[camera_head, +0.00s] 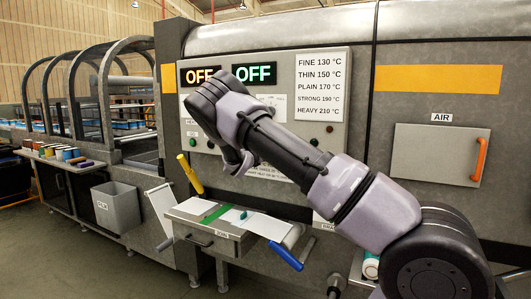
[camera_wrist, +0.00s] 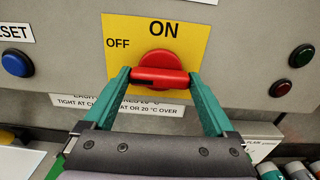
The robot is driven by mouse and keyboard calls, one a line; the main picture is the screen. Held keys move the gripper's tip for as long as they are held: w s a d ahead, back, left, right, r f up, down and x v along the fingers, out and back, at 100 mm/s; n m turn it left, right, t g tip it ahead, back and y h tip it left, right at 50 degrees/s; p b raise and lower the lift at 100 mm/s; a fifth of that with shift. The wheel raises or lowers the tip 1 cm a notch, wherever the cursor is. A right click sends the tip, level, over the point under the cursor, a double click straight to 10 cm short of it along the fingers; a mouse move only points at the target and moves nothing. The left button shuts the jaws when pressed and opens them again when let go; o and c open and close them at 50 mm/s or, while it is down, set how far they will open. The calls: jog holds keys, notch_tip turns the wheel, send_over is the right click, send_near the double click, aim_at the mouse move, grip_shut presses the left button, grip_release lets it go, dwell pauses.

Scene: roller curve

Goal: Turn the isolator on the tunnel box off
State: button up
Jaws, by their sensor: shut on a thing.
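The isolator (camera_wrist: 158,60) is a red rotary knob on a yellow plate (camera_wrist: 195,40), marked ON above the knob and OFF to its upper left. Its red bar lies about level across the picture, with a dark slot towards its left end. My gripper (camera_wrist: 160,77) has its green fingers at the two ends of the bar and is shut on it. In the head view my arm reaches to the machine's front panel and hides the isolator and the fingertips.
A drawer unit (camera_head: 215,236) with a blue-handled lever (camera_head: 285,257) stands below my arm.

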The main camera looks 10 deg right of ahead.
jog(key=shift+f, duration=0.1)
jog(key=o, duration=1)
jog(key=shift+o, duration=0.2)
jog(key=shift+a, duration=0.1)
jog(key=v, duration=1)
jog(key=shift+s+a, duration=0.15)
jog(key=shift+s, duration=0.2)
